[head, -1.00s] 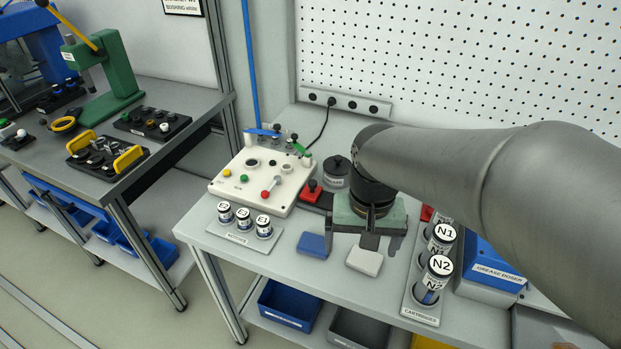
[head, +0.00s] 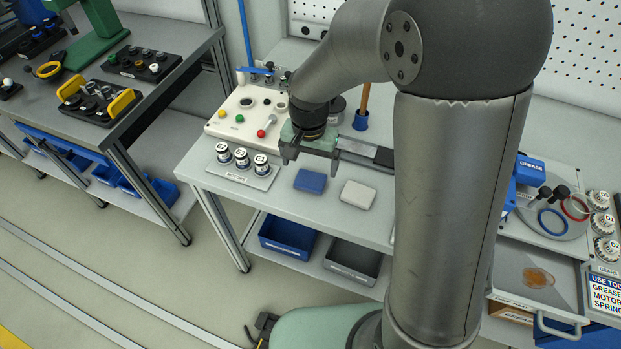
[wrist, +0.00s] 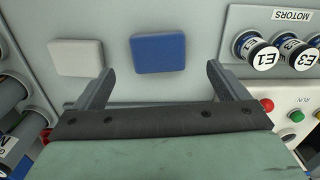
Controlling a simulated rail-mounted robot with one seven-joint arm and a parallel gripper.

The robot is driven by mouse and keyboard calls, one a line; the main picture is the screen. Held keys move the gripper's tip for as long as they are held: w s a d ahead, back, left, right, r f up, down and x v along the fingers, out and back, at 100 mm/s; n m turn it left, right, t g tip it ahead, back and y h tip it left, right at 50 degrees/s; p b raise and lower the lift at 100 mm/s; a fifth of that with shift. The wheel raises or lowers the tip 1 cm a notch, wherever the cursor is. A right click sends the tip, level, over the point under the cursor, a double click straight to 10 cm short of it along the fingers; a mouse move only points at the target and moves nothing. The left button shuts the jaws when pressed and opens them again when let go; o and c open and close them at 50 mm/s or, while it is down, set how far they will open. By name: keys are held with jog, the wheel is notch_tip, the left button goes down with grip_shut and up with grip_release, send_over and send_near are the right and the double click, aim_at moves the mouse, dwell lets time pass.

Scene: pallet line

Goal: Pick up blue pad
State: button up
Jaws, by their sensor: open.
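The blue pad (head: 310,181) lies flat on the grey bench near its front edge, left of a white pad (head: 357,194). In the wrist view the blue pad (wrist: 158,53) is just beyond the fingertips, roughly between them but nearer the left finger, and the white pad (wrist: 76,57) is to its left. My gripper (head: 309,160) is open and empty above the bench, behind the blue pad in the head view. It also shows in the wrist view (wrist: 158,78), with its fingers apart. Nothing touches the blue pad.
Labelled motors (head: 241,158) stand in a holder left of the pads. A white control box (head: 243,117) with buttons and a lever is behind them. Blue (head: 287,236) and grey (head: 353,262) bins sit below the bench. My arm hides part of the bench's right side.

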aim_at(310, 179)
jog(key=shift+d+f+p, duration=0.1)
jog(key=shift+f+p, duration=0.55)
jog(key=shift+f, duration=2.1)
jog(key=c, duration=1)
